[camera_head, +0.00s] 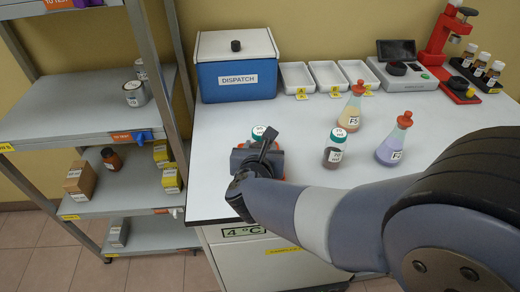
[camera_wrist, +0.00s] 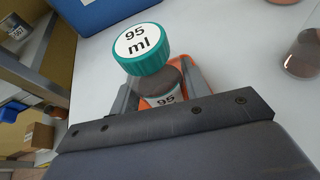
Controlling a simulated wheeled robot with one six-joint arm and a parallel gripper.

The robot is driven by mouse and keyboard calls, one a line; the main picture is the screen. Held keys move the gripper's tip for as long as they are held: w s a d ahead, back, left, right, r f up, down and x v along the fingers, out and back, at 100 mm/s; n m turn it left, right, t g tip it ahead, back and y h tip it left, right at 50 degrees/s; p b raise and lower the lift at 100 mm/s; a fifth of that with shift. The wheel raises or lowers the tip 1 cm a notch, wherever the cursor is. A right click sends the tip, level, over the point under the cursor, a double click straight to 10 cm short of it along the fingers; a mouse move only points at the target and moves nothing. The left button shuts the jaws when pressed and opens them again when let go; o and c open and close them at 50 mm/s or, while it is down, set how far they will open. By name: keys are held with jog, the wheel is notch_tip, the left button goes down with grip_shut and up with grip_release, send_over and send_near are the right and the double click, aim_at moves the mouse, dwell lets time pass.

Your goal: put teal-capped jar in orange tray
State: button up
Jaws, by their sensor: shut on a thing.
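My gripper (camera_head: 262,150) is shut on a teal-capped jar (camera_wrist: 152,60), whose white lid label reads "95 ml". The jar stands between the grey fingers, and its dark lower body is partly hidden by them. Its teal cap also shows above the gripper in the head view (camera_head: 261,132). Orange parts, apparently the orange tray (camera_wrist: 186,72), show beside and behind the jar, with bits around the gripper in the head view; most is hidden. I cannot tell whether the jar touches it. A second teal-capped jar (camera_head: 334,149) with dark contents stands on the white bench to the right.
Orange-stoppered flasks (camera_head: 352,108) (camera_head: 394,140) stand near the second jar. A blue dispatch box (camera_head: 238,82), white trays (camera_head: 328,76), a scale (camera_head: 402,72) and a red stand (camera_head: 440,45) line the back. A grey shelf (camera_head: 75,108) is at left. The bench's front-left edge is close.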

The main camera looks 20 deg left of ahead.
jog(key=shift+f, duration=0.15)
jog(key=o, duration=1)
jog(key=shift+o, duration=0.2)
jog(key=shift+r, duration=0.3)
jog(key=v, duration=1.2)
jog(key=shift+p, duration=0.4)
jog(key=shift+f, duration=0.1)
